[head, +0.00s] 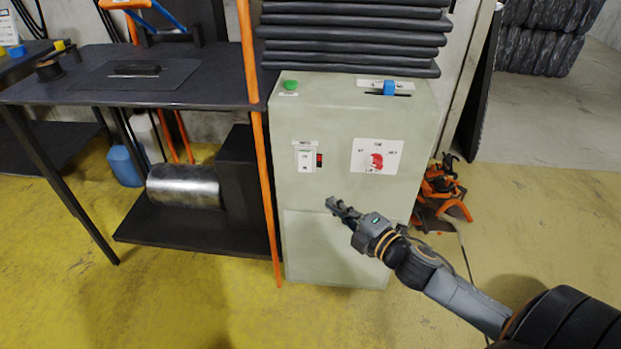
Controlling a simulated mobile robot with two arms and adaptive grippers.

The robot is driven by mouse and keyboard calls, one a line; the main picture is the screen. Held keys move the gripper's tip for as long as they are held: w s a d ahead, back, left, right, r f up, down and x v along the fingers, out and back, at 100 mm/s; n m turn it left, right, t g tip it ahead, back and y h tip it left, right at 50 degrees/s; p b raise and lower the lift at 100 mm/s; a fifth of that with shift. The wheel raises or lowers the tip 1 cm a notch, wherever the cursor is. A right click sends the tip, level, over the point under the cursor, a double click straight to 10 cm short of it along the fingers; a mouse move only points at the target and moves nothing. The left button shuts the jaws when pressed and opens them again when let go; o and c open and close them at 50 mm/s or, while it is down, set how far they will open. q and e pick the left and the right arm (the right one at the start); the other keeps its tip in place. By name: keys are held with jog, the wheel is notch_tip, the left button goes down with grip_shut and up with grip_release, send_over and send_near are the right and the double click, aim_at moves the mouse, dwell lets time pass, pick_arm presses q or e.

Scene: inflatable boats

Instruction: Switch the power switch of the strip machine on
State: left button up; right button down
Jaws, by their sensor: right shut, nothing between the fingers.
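The strip machine (320,245) is a pale green-grey cabinet in the middle of the head view. To the right is a white plate with a red rotary knob (376,161). On top are a green button (290,86) and a blue slider (389,88). My right gripper (333,204) is shut and empty, in front of the cabinet, below and right of the switch plate and apart from it. The switch's position is too small to read. My left gripper is not in view.
A dark workbench (190,90) with a lower shelf stands left of the machine, and an orange pole (262,170) rises between them. Black folded material (352,38) is stacked behind the machine's top. Orange and black items (440,195) lie right of it. Yellow floor is clear in front.

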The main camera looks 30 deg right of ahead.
jog(key=b, duration=0.1)
send_near(300, 170)
jog(key=w+a, duration=0.3)
pick_arm(q)
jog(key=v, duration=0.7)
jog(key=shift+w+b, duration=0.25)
jog(key=shift+b, duration=0.2)
pick_arm(e)
jog(key=shift+w+d+f, duration=0.15)
jog(key=shift+w+d, duration=0.85)
jog(key=shift+w, duration=0.3)
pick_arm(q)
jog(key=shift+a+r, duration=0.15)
